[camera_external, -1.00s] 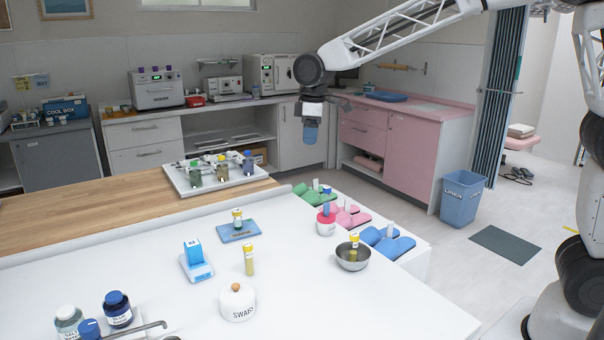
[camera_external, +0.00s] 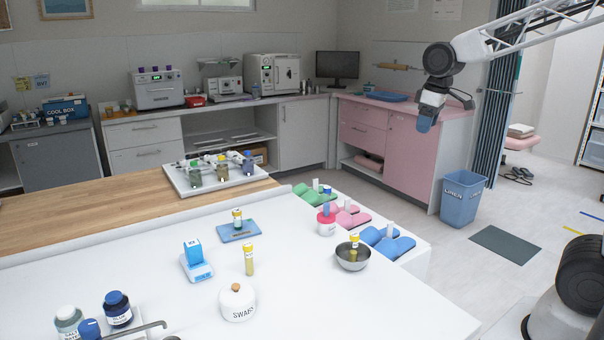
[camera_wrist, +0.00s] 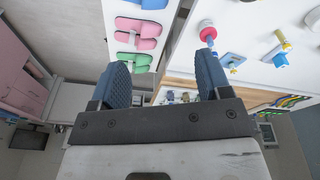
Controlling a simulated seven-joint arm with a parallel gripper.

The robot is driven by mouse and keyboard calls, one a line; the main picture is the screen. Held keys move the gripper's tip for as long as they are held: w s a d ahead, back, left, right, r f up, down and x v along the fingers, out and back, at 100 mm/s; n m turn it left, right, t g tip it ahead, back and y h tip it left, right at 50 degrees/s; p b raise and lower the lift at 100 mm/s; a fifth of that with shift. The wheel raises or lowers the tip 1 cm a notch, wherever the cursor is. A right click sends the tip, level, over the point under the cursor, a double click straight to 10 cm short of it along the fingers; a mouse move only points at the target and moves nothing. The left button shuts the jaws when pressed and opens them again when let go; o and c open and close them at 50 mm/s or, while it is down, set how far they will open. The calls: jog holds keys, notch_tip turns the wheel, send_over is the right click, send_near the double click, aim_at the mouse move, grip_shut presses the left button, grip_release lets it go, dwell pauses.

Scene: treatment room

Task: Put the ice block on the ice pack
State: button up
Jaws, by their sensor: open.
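A blue block with a white marking (camera_external: 193,252) stands upright on a pale blue and white base (camera_external: 201,272) on the white table; it looks like the ice block. A flat blue pad (camera_external: 252,235) lies behind it to the right, with a yellow-capped vial (camera_external: 237,220) standing on it. I cannot tell for sure which of the base and the pad is the ice pack. My gripper (camera_external: 426,123) is open and empty, high up and far to the right of both. In the wrist view its two blue fingers (camera_wrist: 162,65) are spread with nothing between them.
Blue-capped bottles (camera_external: 118,310) are at front left, a vial tray (camera_external: 214,183) behind. The table's front right is clear.

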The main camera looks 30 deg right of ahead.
jog(key=s+d+f+m, duration=0.2)
jog(key=s+d, duration=0.3)
jog(key=s, duration=0.4)
jog(key=s+d+f+m, duration=0.2)
jog(key=s+d+f, duration=0.2)
jog(key=s, duration=0.5)
jog(key=shift+s+d+f+m+t, duration=0.15)
jog(key=shift+s+d+m+t, duration=0.2)
jog(key=shift+d, duration=0.55)
jog(key=shift+w+h, duration=0.1)
jog(key=shift+h, duration=0.2)
